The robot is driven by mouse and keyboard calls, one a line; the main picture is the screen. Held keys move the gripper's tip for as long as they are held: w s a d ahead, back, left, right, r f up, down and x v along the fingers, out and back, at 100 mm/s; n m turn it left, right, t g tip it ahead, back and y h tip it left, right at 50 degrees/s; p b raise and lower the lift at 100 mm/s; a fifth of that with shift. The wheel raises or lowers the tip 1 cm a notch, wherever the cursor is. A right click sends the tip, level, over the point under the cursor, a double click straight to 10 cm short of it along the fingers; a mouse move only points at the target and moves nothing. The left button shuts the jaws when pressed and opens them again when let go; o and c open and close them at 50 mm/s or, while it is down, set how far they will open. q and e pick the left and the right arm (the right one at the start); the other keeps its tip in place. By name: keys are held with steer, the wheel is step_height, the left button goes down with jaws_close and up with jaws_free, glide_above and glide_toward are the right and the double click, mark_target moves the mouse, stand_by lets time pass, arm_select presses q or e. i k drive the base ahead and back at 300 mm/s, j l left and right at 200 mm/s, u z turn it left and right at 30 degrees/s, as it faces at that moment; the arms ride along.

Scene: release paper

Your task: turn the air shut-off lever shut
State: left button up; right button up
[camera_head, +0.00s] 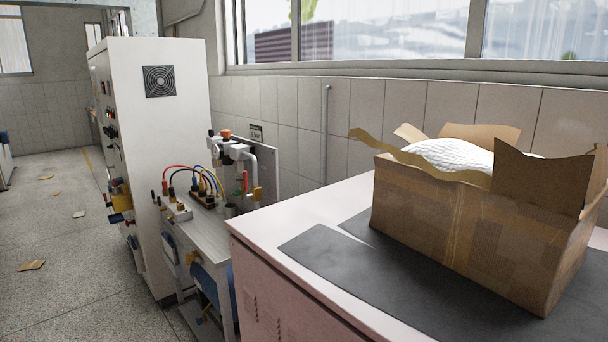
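A small assembly of grey pipes and fittings (236,160) stands on a narrow bench (208,235) beside a tall white cabinet. An orange-topped fitting (226,134) sits at its top. A small red part (245,181) and a yellow part (257,194) show on its right side. They are too small to tell which is the air shut-off lever or how it is turned. Neither of my grippers is in view.
The white cabinet (170,130) stands left of the bench. A pinkish cabinet top (290,218) with a dark mat (330,250) and an open cardboard box (450,215) fills the right foreground. Cables (190,172) lie on the bench. Scraps (31,265) dot the otherwise open floor at left.

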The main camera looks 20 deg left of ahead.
mark_target(248, 195)
steer(key=i+j+z, duration=0.25)
steer(key=j, duration=0.25)
steer(key=i+j+z, duration=0.1)
steer(key=j+z, duration=0.15)
steer(key=j, duration=0.25)
steer(key=i+j+z, duration=0.1)
steer(key=j+z, duration=0.15)
steer(key=j, duration=0.3)
steer(key=j+z, duration=0.25)
steer(key=j, duration=0.3)
steer(key=i, duration=0.05)
